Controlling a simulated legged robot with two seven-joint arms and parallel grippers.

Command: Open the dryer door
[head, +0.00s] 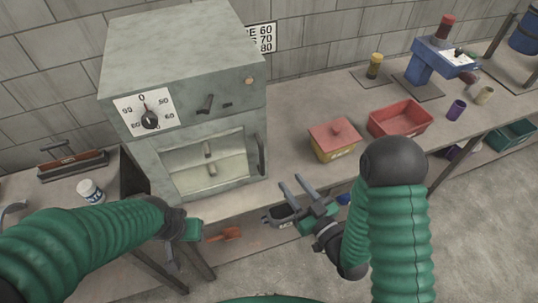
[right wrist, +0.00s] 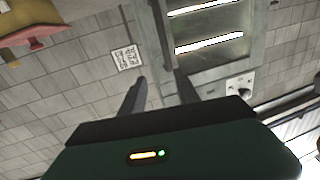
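The dryer (head: 185,70) is a grey-green metal box on the bench, with a dial and small levers on its front. Its door (head: 207,163) looks shut and has a window with pale shelves behind it. An upright dark handle (head: 259,155) is at the door's right edge. My right gripper (head: 293,184) is open and empty, right of and below the handle, apart from it. In the right wrist view, its two fingers (right wrist: 161,76) are spread, with the dryer (right wrist: 215,55) upside down. My left gripper (head: 182,245) hangs low in front of the bench; its fingers are unclear.
A yellow box with a red lid (head: 334,140) and a red tray (head: 399,119) stand right of the dryer. A blue device (head: 437,62) is farther right. A white jar (head: 90,191) stands at left. A lower shelf holds bins.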

